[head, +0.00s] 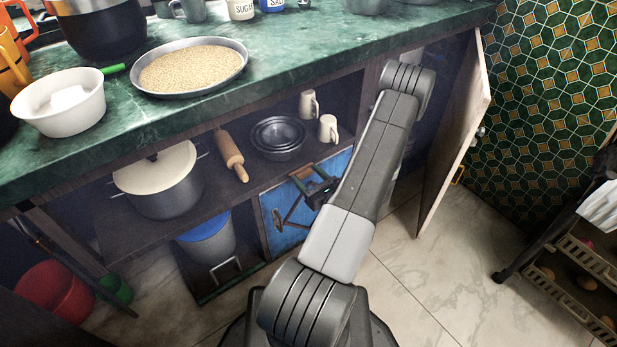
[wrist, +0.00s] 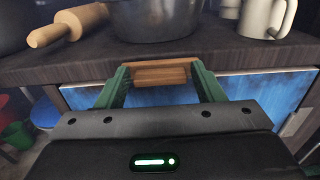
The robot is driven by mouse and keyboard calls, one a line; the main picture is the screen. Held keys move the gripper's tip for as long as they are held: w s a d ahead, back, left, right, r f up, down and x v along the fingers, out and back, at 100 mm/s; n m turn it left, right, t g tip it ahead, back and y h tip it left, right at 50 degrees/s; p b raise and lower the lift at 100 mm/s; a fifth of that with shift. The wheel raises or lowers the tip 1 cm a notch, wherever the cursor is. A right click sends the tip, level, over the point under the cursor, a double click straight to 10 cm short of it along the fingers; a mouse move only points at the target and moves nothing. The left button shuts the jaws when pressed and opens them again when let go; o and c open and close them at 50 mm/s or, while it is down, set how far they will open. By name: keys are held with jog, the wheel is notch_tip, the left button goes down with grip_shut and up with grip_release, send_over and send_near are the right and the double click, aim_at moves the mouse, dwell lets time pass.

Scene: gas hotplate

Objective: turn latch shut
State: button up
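The latch is a small wooden block (wrist: 160,73) at the shelf's front edge, above the blue door (wrist: 240,90). It lies roughly level in the wrist view. The blue door (head: 283,228) also shows in the head view, below the shelf and partly behind my arm. My gripper (wrist: 160,76) is open, with one green finger at each end of the block. I cannot tell whether either finger touches it. In the head view my gripper (head: 318,190) is small and dark in front of the door's top.
A bin (head: 207,240) stands left of the blue door. A tall cabinet door (head: 463,140) hangs open at right. The tiled floor (head: 430,275) is clear there.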

jog(key=c, duration=0.6)
jog(key=shift+c, duration=0.2)
jog(key=shift+m, duration=0.3)
jog(key=m, duration=0.6)
jog(key=shift+d, duration=0.1)
jog(key=m, duration=0.3)
jog(key=m+p, duration=0.1)
jog(key=m, duration=0.3)
jog(key=m+p, duration=0.1)
jog(key=m, duration=0.3)
jog(key=shift+f, duration=0.25)
jog(key=shift+m, duration=0.3)
jog(key=o, duration=1)
jog(key=shift+w+d, duration=0.1)
